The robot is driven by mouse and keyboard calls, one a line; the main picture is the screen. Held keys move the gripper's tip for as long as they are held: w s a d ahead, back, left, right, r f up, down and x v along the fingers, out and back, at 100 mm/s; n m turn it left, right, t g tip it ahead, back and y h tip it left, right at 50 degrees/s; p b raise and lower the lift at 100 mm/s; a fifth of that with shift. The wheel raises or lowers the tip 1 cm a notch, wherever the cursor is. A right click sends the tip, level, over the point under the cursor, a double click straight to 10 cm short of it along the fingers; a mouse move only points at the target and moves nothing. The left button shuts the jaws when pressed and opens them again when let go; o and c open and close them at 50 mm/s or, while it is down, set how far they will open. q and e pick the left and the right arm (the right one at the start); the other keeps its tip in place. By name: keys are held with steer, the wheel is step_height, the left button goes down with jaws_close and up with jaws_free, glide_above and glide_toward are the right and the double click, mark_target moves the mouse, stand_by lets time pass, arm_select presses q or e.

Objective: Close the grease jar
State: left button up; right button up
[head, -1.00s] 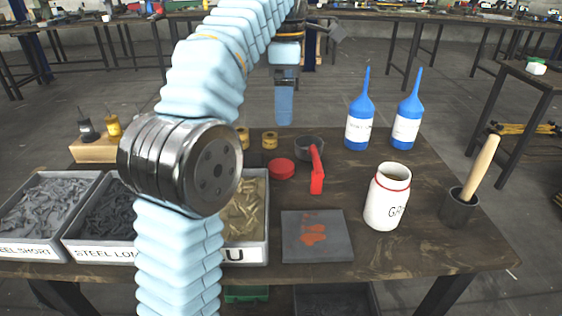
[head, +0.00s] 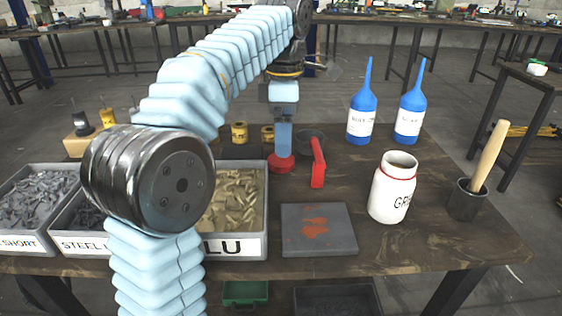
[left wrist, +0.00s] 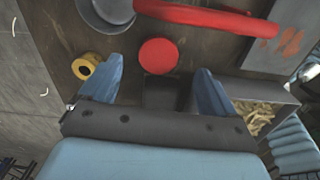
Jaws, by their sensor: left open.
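The white grease jar (head: 392,190) stands upright and open-topped on the right part of the table, with a red ring below its mouth. A round red lid (head: 281,165) lies flat on the table left of the jar. My left gripper (head: 283,150) points down at the lid, and its blue fingers hide part of it. In the left wrist view the fingers (left wrist: 159,70) are spread and empty, with the lid (left wrist: 158,55) just ahead, centred between the tips. I cannot tell the remaining height. My right gripper is out of view.
A red-handled tool (head: 318,165) lies close right of the lid. A grey pad (head: 319,243) with orange smears, blue bottles (head: 361,115) and a dark pot with a wooden handle (head: 467,199) surround the jar. Rivet bins (head: 237,246) stand at left.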

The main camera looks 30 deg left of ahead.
mark_target(281, 159)
arm_select(q)
steer(key=f, duration=0.1)
steer(key=f+b, duration=0.1)
steer(key=f, duration=0.2)
steer(key=shift+s+a, duration=0.1)
steer(key=shift+a, duration=0.15)
steer(key=shift+f, duration=0.65)
steer(key=c, duration=1.1)
